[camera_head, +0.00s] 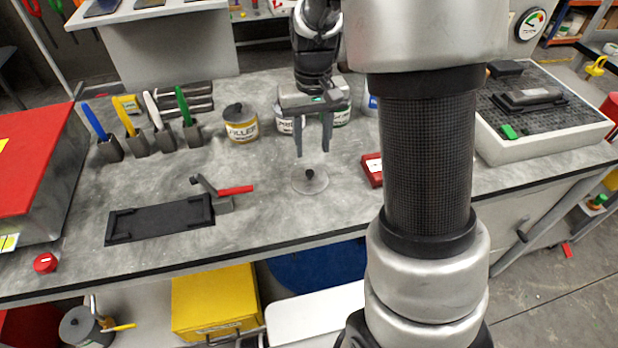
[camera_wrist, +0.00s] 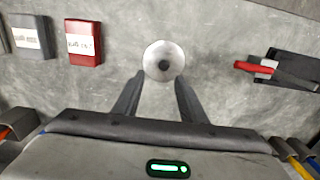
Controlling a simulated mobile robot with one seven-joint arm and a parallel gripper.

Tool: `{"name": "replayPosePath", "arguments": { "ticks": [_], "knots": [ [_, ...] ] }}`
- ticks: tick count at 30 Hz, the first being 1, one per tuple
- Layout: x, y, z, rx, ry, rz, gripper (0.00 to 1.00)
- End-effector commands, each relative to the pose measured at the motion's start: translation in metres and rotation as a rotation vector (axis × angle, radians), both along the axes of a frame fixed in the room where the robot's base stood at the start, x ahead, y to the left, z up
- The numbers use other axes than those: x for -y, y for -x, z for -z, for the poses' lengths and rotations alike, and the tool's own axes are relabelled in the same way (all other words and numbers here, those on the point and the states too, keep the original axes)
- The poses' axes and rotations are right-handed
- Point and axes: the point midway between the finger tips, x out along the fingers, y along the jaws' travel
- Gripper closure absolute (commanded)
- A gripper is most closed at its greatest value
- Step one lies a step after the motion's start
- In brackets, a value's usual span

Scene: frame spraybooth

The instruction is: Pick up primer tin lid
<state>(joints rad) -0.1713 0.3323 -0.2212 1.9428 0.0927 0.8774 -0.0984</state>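A round grey lid with a dark knob (camera_head: 310,183) lies flat on the grey workbench. I take it to be the primer tin lid; it also shows in the wrist view (camera_wrist: 164,61), just beyond the fingertips. My gripper (camera_head: 313,152) is above and slightly behind the lid, pointing down. Its two fingers are apart with nothing between them, and in the wrist view the open fingertips (camera_wrist: 160,78) flank the near side of the lid. Tins with labels (camera_head: 285,124) stand behind my gripper, partly hidden by it.
A filler tin (camera_head: 240,123) stands at the back. A red box (camera_head: 372,170) lies right of the lid. A red-handled clamp (camera_head: 222,193) and black plate (camera_head: 160,220) lie left. A grey-walled tray (camera_head: 540,148) stands far right. Bench around the lid is clear.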

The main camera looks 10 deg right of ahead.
Motion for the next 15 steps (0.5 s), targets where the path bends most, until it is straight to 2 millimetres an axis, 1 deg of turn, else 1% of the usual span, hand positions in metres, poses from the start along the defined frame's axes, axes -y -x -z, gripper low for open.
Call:
{"name": "replayPosePath", "arguments": {
  "ticks": [1, 3, 8, 15],
  "knots": [
    [0.0, 0.0, 0.008, -0.002, 0.0, 0.0, 0.62],
    [0.0, 0.0, 0.014, 0.0, 0.0, 0.0, 0.62],
    [-0.001, 0.001, 0.023, -0.001, -0.001, 0.0, 0.62],
    [-0.008, 0.006, 0.058, -0.002, 0.001, 0.001, 0.62]
  ]
}}
